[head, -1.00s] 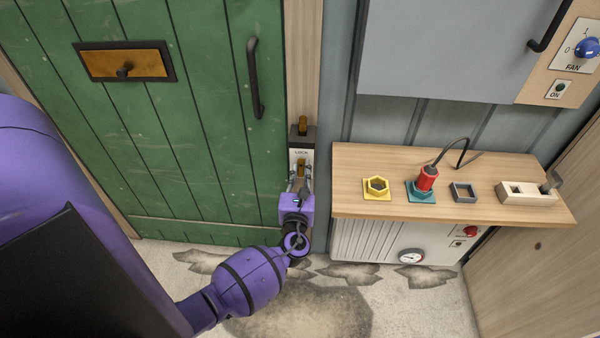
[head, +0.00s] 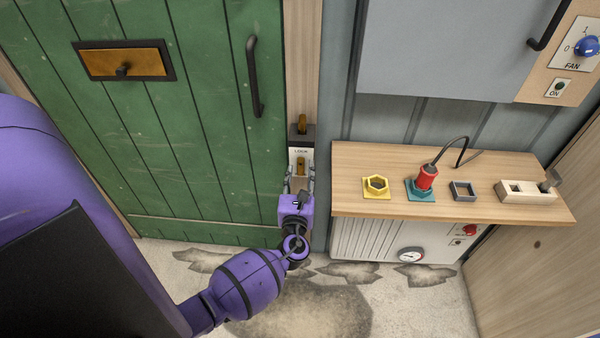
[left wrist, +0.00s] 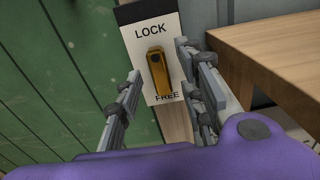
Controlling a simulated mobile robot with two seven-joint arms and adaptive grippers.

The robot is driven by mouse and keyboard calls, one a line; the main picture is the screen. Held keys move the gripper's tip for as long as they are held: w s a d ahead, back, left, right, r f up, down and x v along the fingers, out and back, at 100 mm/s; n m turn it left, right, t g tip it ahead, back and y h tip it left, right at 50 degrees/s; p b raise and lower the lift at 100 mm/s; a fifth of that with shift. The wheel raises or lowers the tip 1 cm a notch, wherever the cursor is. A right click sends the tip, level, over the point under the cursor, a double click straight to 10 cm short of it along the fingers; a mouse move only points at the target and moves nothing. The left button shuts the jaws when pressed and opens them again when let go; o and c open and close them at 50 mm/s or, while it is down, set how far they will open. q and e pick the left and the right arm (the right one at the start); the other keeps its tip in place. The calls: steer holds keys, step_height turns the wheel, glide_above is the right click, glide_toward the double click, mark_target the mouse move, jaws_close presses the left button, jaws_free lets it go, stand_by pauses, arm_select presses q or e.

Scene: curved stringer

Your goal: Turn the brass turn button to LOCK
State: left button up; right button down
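The brass turn button (head: 300,166) sits on a pale plate on the post beside the green door. In the left wrist view the button (left wrist: 158,72) hangs from its pivot, with its free end pointing down at FREE; LOCK is printed above it. My left gripper (head: 299,175) is open just below and in front of the plate. In the left wrist view the fingers of my left gripper (left wrist: 160,75) stand on either side of the button, with visible gaps. I cannot tell how deep they reach. My right gripper is not in view.
The green door (head: 200,150) with its dark handle (head: 254,78) is left of the post. A second brass piece (head: 302,125) sits above the plate. A wooden shelf (head: 350,180) juts out close on the right, carrying a red plug (head: 427,177) and several sockets.

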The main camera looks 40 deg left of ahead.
arm_select(q)
steer(key=v, duration=1.1)
